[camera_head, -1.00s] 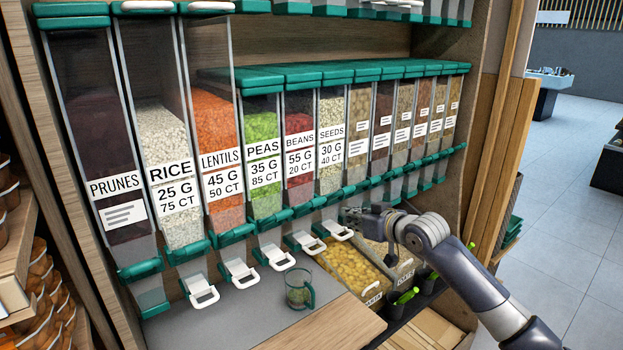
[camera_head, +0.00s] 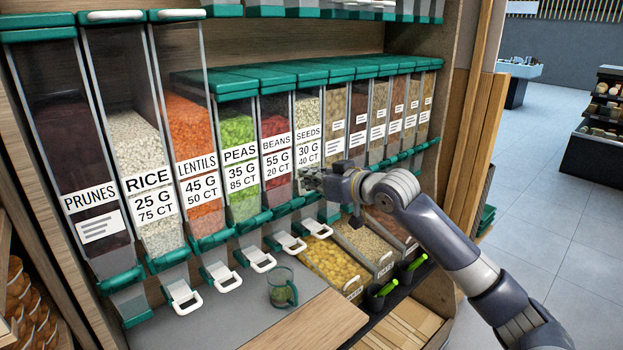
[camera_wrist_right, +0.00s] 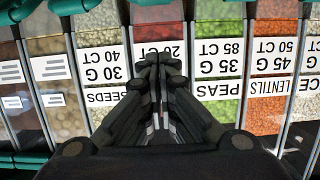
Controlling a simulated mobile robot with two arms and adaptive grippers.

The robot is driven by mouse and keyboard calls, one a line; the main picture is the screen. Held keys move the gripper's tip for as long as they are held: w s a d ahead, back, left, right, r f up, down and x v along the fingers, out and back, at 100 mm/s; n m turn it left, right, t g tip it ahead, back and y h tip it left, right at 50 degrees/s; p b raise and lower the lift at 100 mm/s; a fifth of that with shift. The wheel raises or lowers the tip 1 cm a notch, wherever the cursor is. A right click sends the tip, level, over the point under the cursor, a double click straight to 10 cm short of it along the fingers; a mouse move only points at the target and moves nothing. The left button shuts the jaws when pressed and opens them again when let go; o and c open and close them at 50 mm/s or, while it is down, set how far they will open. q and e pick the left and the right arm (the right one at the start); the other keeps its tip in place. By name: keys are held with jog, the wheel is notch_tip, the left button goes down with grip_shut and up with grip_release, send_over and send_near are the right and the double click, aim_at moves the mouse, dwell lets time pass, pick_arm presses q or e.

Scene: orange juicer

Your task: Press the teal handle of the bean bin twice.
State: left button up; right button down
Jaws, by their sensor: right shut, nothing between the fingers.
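The bean bin (camera_head: 274,158) is a clear dispenser with red beans and a white label, between the peas and seeds bins. Its teal handle (camera_head: 286,208) is at its lower front. My right gripper (camera_head: 308,180) is shut and empty, in front of the lower part of the seeds bin, above and right of that handle. In the right wrist view, which is upside down, the shut fingers (camera_wrist_right: 160,65) cover most of the beans label (camera_wrist_right: 174,52). The handle is not clearly seen there, and I cannot tell whether the fingers touch the bin. My left gripper is not in view.
A clear cup with a teal handle (camera_head: 282,287) stands on the grey counter (camera_head: 225,322) below the bins. White spout levers (camera_head: 291,243) stick out above it. Open trays of yellow food (camera_head: 330,265) and dark pots with green scoops (camera_head: 380,291) lie to the right.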

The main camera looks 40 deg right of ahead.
jog(key=p, duration=0.3)
send_over(297, 204)
jog(key=w, duration=0.3)
jog(key=shift+s+a+f, duration=0.1)
jog(key=shift+s+f, duration=0.15)
jog(key=shift+f, duration=0.5)
jog(key=shift+s+f, duration=0.3)
jog(key=shift+f, duration=0.2)
jog(key=shift+s+f, duration=0.25)
jog(key=shift+f, duration=0.2)
jog(key=shift+s+f+p, duration=0.6)
jog(key=shift+s+f, duration=0.05)
jog(key=shift+f, duration=0.25)
